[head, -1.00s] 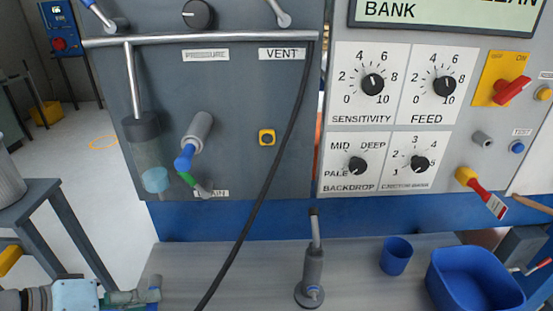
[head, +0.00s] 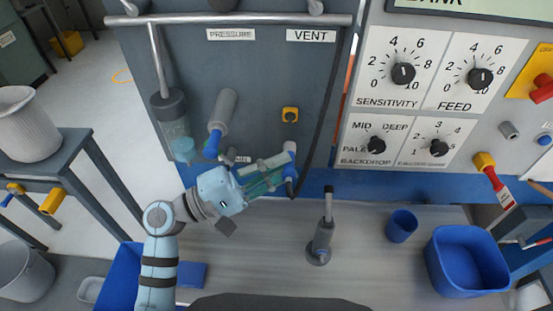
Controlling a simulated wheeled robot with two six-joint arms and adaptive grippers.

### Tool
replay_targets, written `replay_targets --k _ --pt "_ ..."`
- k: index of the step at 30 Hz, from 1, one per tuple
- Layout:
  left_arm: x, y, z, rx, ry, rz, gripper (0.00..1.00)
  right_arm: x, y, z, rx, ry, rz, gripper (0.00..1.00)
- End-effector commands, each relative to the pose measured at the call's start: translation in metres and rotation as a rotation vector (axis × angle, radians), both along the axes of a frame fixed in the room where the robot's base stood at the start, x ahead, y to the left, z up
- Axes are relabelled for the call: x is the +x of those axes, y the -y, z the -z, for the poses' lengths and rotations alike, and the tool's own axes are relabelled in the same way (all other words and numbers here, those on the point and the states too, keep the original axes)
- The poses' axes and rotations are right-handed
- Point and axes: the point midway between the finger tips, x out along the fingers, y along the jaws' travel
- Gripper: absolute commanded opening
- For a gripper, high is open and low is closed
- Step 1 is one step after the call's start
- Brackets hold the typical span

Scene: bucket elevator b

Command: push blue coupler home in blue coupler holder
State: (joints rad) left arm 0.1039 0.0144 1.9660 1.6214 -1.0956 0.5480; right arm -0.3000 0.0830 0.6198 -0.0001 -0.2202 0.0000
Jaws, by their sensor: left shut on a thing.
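My left gripper (head: 285,170) reaches in from the lower left and is shut in front of the grey panel, below the VENT label. The blue coupler (head: 290,190) appears as a small grey-blue piece at its fingertips, mostly hidden by the fingers. The black hose runs down to it. A grey cylinder with a blue end (head: 212,147) sticks out of the panel to the left, apart from the gripper. An upright grey post (head: 322,240) stands on the bench below right. I cannot tell which of these is the blue coupler holder. My right gripper is out of view.
The black hose (head: 328,110) hangs from the panel's upper right. A blue cup (head: 401,226) and a blue bin (head: 467,262) stand on the bench at right. A clear cylinder (head: 174,120) hangs at the panel's left. The bench (head: 260,265) is clear left of the post.

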Motion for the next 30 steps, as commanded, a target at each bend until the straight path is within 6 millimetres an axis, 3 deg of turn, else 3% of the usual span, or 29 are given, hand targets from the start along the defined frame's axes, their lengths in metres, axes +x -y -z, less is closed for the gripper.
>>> replay_targets --k 5,19,30 --pt "0.001 0.000 0.001 0.004 0.001 0.002 0.00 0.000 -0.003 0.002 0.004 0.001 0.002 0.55" --pt "0.051 0.000 0.002 0.005 0.001 0.001 0.00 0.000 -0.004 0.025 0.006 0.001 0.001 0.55" --pt "0.057 0.000 0.000 0.004 0.001 0.001 0.00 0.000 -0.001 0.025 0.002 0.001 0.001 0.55"
